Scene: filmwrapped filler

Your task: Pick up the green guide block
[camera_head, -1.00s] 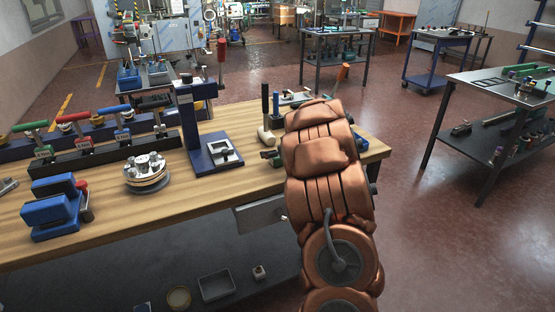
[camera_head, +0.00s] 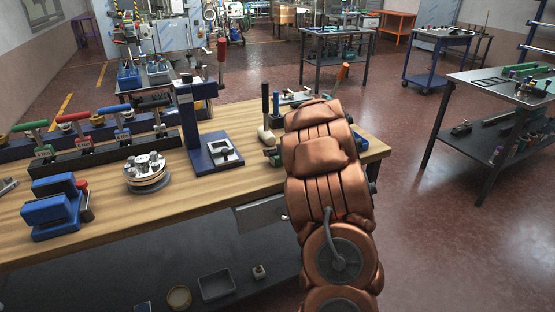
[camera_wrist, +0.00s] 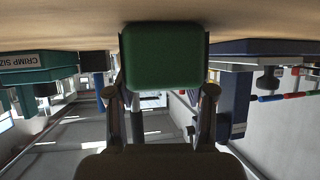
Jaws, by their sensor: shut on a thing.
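The green guide block (camera_wrist: 162,57) fills the upper middle of the wrist view. My gripper (camera_wrist: 163,62) is shut on it, with one finger against each side. The wooden tabletop (camera_wrist: 60,28) runs across the top of this view, close to the block. I cannot tell whether the block touches it. In the head view my copper-coloured arm reaches over the right end of the workbench (camera_head: 120,225) and hides the gripper and most of what it holds.
A round metal fixture (camera_head: 147,170) and a blue vise (camera_head: 50,208) are further left. In the wrist view, a teal crimp stand (camera_wrist: 40,62) and a blue stand (camera_wrist: 235,90) flank the block.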

